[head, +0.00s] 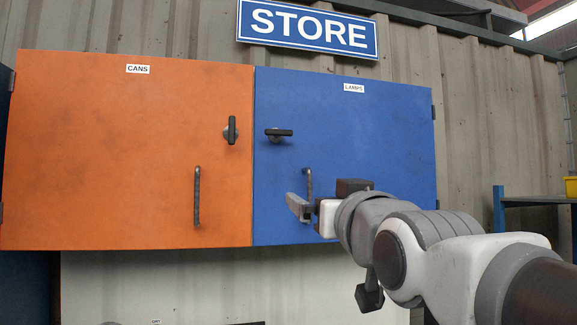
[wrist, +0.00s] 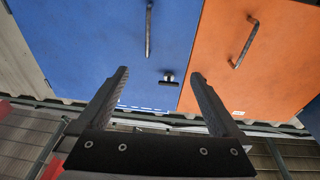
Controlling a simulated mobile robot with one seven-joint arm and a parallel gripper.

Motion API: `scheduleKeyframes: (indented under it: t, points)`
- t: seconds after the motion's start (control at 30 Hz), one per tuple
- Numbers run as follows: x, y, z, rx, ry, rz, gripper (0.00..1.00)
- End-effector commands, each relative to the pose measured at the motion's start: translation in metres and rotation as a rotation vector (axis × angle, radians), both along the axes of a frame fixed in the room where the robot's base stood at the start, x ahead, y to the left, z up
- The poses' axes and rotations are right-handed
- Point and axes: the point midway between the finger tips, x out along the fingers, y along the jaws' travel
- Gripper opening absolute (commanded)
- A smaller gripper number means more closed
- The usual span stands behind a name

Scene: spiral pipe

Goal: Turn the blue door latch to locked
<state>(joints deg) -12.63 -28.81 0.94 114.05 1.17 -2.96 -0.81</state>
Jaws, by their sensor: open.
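The blue door (head: 345,125) is closed and labelled LAMPS. Its black latch (head: 279,132) lies horizontal near the upper left edge of the door. In the wrist view the latch (wrist: 168,80) shows small, ahead of my gripper and between the two fingertips in the picture. My gripper (head: 300,208) is open and empty, in front of the lower part of the blue door, below the latch and close to the door's handle in the picture. In the wrist view both dark fingers of my gripper (wrist: 160,76) are spread apart. Nothing touches the latch.
The orange door (head: 110,160), labelled CANS, is beside it with a vertical black latch (head: 231,130) and a bar handle (head: 197,195). The blue door's bar handle (head: 308,183) sticks out below its latch. A STORE sign (head: 308,27) hangs above. A blue-framed bench (head: 535,200) stands right.

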Motion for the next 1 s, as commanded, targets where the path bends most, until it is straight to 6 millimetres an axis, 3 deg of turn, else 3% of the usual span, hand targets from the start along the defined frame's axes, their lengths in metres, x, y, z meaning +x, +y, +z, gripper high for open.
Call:
scheduleKeyframes:
  t: [0.1,0.2,0.37,1.0]
  points:
    - [-0.002,0.014,0.032,0.040,-0.156,0.031,1.00]
    - [-0.005,0.018,0.051,0.060,-0.226,0.044,1.00]
    - [-0.001,0.022,0.063,0.068,-0.253,0.048,1.00]
    - [0.097,0.049,0.105,0.067,-0.248,0.046,1.00]
